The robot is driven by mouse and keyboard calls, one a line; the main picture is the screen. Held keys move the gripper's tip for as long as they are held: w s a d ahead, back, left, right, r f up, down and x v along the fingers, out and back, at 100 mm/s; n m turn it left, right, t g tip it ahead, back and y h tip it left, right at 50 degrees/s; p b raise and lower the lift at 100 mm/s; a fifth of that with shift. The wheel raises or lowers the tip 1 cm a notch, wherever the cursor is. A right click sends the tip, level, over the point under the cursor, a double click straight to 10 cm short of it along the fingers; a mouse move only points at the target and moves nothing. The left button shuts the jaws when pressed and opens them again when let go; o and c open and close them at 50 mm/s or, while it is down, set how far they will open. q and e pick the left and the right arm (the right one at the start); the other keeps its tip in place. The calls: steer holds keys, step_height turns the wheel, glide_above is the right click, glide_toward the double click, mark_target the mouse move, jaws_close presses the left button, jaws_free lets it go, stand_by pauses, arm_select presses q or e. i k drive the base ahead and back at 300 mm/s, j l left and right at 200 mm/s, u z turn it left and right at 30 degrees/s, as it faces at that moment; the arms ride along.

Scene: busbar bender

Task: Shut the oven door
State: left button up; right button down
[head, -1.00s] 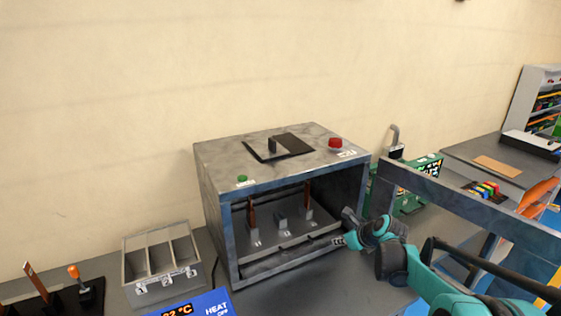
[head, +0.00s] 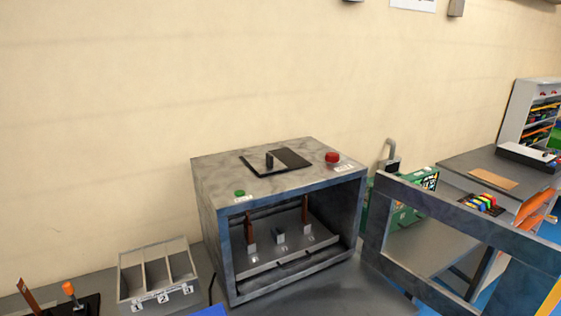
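The oven (head: 290,186) is a grey metal box on the bench, with its front open towards me. Inside, a tray (head: 255,268) carries upright copper-coloured bars on small numbered blocks. The oven door (head: 440,204) is a blue-grey frame that stands wide open, swung out to the right from the oven's right front edge. Its lower right part runs out of the picture. Neither of my grippers shows in the head view.
A three-slot bin (head: 157,272) stands left of the oven, with an orange-knobbed lever (head: 69,289) farther left. A green machine (head: 413,197) stands behind the door. A second bench (head: 500,175) is at the right. The bench front before the oven looks clear.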

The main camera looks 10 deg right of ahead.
mark_target(534, 268)
steer(key=l+u, duration=0.15)
steer(key=l, duration=0.3)
steer(key=k+l+u, duration=0.1)
steer(key=l, duration=0.35)
steer(key=k+l+u, duration=0.15)
steer(key=l, duration=0.3)
steer(key=k+l+u, duration=0.15)
steer(key=l, duration=0.3)
steer(key=k+l+u, duration=0.1)
steer(key=l, duration=0.3)
steer(key=k+l+u, duration=0.15)
steer(key=l, duration=0.25)
steer(key=k+l+u, duration=0.15)
steer(key=k+l, duration=0.15)
steer(key=l+u, duration=0.2)
steer(key=l, duration=0.95)
steer(key=i+l+u, duration=0.35)
steer(key=i+l, duration=0.15)
steer(key=l, duration=0.3)
steer(key=i+l+u, duration=0.15)
steer(key=l, duration=0.25)
steer(key=k+u, duration=0.25)
steer(key=k, duration=0.25)
steer(key=k+l, duration=0.5)
